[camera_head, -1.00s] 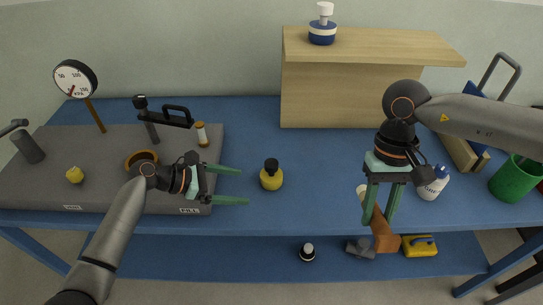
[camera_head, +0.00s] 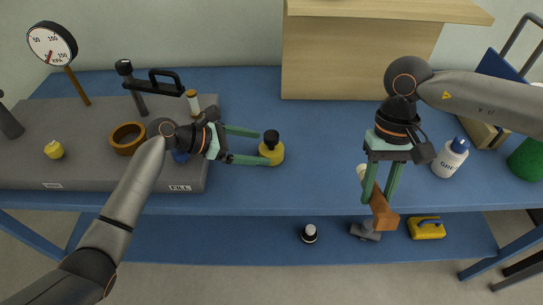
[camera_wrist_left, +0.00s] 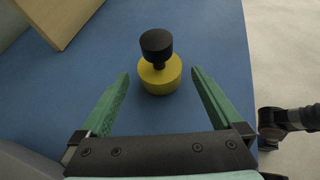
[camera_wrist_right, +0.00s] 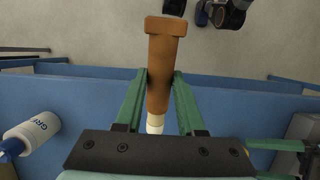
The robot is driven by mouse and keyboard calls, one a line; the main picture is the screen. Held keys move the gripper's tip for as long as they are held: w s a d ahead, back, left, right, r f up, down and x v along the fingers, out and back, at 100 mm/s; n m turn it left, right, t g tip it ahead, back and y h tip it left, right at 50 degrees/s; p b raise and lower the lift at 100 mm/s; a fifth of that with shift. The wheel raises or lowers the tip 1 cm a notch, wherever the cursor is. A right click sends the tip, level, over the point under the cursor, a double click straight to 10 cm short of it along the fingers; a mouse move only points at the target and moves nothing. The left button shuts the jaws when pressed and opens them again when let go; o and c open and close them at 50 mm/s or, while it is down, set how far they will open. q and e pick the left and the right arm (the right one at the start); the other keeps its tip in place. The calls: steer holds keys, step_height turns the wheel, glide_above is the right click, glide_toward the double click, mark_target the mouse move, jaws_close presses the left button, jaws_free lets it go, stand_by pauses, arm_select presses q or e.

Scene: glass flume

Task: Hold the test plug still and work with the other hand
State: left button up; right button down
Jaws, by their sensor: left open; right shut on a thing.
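The test plug (camera_head: 272,153), a yellow cylinder with a black knob, stands upright on the blue bench. In the left wrist view the plug (camera_wrist_left: 160,78) sits between the tips of my left gripper (camera_head: 262,147). That gripper is open, with a gap on each side of the plug. My right gripper (camera_head: 377,200) points down at the bench's front edge. It is shut on a brown tool (camera_wrist_right: 163,75) with a wider end and a pale tip, which also shows in the head view (camera_head: 383,216). Part of the tool is hidden by the fingers.
A grey block (camera_head: 80,170) on the left carries a gauge (camera_head: 52,43), a brown ring (camera_head: 127,138) and a black handle. A white bottle (camera_head: 450,160) and a green cup (camera_head: 528,160) stand right. A wooden box (camera_head: 365,60) is behind. Several items lie on the lower shelf (camera_head: 270,245).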

mark_target(268, 149)
arm_select(q)
steer(key=shift+p+x, duration=0.4)
steer(key=shift+x, duration=0.75)
arm_select(e)
steer(key=shift+r, duration=0.15)
arm_select(q)
steer(key=shift+x, duration=0.8)
steer(key=shift+c, duration=0.4)
steer(key=c, duration=0.8)
steer(key=shift+o, duration=0.2)
